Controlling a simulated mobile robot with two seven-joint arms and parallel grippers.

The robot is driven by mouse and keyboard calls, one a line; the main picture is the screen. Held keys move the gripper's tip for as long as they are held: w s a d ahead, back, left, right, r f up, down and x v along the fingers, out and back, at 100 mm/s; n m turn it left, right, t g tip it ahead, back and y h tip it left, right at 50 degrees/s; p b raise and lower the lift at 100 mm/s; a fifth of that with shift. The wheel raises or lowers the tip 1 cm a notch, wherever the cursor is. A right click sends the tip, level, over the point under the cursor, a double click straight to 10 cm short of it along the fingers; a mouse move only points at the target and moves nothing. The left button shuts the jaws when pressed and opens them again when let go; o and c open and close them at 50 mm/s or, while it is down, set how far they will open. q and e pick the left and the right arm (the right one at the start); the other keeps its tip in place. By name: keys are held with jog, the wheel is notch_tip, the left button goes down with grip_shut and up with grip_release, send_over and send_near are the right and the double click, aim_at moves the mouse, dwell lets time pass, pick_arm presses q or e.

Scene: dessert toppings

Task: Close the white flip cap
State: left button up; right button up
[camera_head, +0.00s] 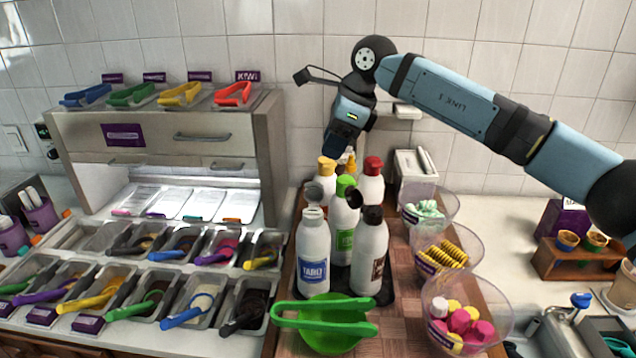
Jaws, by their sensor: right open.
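A white squeeze bottle (313,255) with a blue label stands upright at the front left of a bottle group. Its white flip cap (313,192) appears raised above the bottle's top. My right gripper (332,151) points down above the back of the group, near the yellow-capped bottle (326,168). It is behind and above the white cap, apart from it. Its fingertips are dark and small, and nothing shows between them. My left gripper is not in view.
Close by stand a green-capped bottle (345,215), a red-capped bottle (372,182) and a dark-capped bottle (370,255). A green bowl with tongs (325,335) sits in front. Clear topping bowls (466,315) line the right; a topping rack (160,150) stands left.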

aim_at(314, 182)
jog(key=p+x, duration=0.1)
jog(key=x, duration=0.9)
grip_shut()
